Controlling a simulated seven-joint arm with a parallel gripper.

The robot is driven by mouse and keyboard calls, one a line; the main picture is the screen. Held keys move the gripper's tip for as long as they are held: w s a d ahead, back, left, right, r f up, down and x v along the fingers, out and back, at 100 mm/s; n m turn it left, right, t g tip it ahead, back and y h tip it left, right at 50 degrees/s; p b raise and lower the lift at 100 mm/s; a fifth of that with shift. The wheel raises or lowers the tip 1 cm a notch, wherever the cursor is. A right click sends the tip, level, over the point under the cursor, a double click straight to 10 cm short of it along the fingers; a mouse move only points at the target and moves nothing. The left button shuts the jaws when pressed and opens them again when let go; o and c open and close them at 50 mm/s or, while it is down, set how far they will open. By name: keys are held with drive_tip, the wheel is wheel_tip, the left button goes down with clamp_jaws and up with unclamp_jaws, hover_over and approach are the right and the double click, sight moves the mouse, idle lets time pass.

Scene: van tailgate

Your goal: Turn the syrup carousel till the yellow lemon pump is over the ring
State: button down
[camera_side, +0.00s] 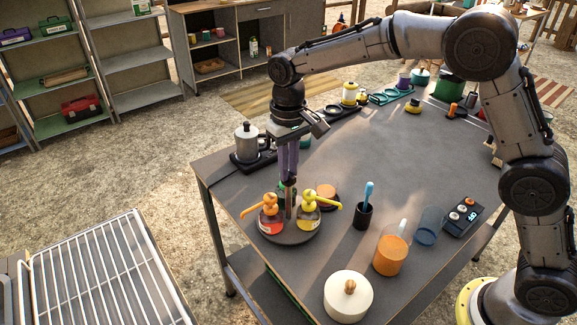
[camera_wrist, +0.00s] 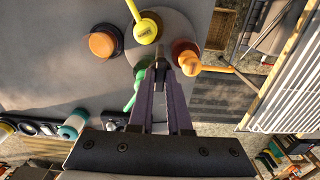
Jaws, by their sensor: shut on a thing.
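The syrup carousel (camera_side: 289,236) is a round grey turntable at the table's near corner; it also shows in the wrist view (camera_wrist: 180,22). The yellow lemon pump (camera_side: 308,198) stands at its right, nozzle out to the right; the wrist view shows it (camera_wrist: 146,28) above my fingertips. An orange-topped pump (camera_side: 269,204) with red syrup stands at the left. A green pump (camera_wrist: 140,76) is mostly hidden behind my gripper in the side view. My gripper (camera_wrist: 160,74) points down, shut on the carousel's central post (camera_side: 290,205). An orange disc with a dark rim (camera_side: 327,192) sits beside the carousel; I cannot tell whether it is the ring.
A black cup with a blue-handled tool (camera_side: 363,215), an orange pitcher (camera_side: 392,252), a blue glass (camera_side: 429,226) and a white lidded pot (camera_side: 348,296) stand to the right and front. A metal pot (camera_side: 246,143) stands behind left. The table's middle is clear.

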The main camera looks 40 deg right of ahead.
drive_tip(key=shift+n, duration=0.3)
drive_tip(key=n, duration=0.5)
drive_tip(key=shift+r, duration=0.1)
drive_tip(key=n, duration=0.6)
idle(0.4)
idle(0.4)
drive_tip(key=c, duration=0.9)
unclamp_jaws()
drive_tip(key=shift+o, duration=0.2)
wheel_tip(320, 180, up, 14)
